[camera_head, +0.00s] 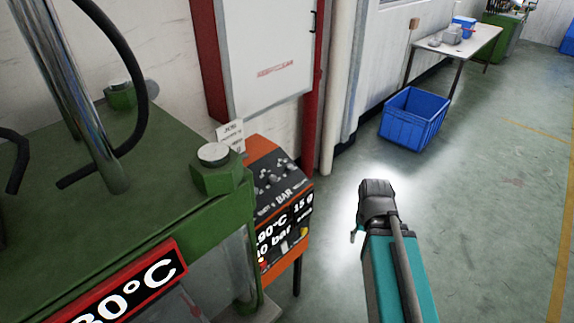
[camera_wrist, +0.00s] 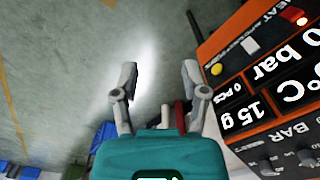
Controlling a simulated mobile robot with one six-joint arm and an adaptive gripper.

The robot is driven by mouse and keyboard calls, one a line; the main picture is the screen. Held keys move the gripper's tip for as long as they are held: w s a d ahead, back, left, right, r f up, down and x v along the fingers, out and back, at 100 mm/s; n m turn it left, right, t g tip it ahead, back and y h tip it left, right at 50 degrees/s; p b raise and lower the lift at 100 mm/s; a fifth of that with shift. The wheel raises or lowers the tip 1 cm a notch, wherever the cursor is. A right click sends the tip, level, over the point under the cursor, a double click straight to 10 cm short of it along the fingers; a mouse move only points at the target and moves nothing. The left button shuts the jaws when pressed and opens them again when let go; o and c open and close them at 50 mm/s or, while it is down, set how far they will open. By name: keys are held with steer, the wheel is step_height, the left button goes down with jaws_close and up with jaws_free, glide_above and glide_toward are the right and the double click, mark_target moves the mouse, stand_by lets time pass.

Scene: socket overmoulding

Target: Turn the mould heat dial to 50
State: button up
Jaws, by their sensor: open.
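The orange control box (camera_head: 265,150) stands beside the green machine in the head view. Its sloped black face carries several small knobs (camera_head: 277,178); I cannot tell which is the mould heat dial or where it points. Below them, displays (camera_head: 283,232) show 90°C, 15 g and a partly hidden bar value. In the wrist view the box fills the right side, turned in the picture, with knobs (camera_wrist: 304,157) at the lower edge. My gripper (camera_wrist: 159,76) is open and empty, left of the box and apart from it.
The green machine (camera_head: 140,185) with a metal column and a large red-framed °C display (camera_head: 125,288) is at left. A blue crate (camera_head: 413,118) and a white table (camera_head: 462,42) stand farther back. The floor to the right is clear.

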steer(key=shift+d, duration=0.2)
steer(key=shift+o, duration=1)
steer(key=shift+w, duration=0.15)
step_height(320, 180, up, 16)
steer(key=n+t+y+p, duration=0.3)
steer(key=n+y+p, duration=0.1)
steer(key=n+p, duration=1.05)
glide_above(290, 166)
steer(key=s+d, duration=0.4)
steer(key=shift+w+r+m, duration=0.1)
steer(key=shift+m, duration=0.35)
steer(key=shift+f, duration=0.2)
steer(key=b+x, duration=0.8)
steer(key=x, duration=0.1)
steer(key=b+x, duration=0.4)
steer(key=shift+w+d+f, duration=0.2)
steer(key=shift+f, duration=0.05)
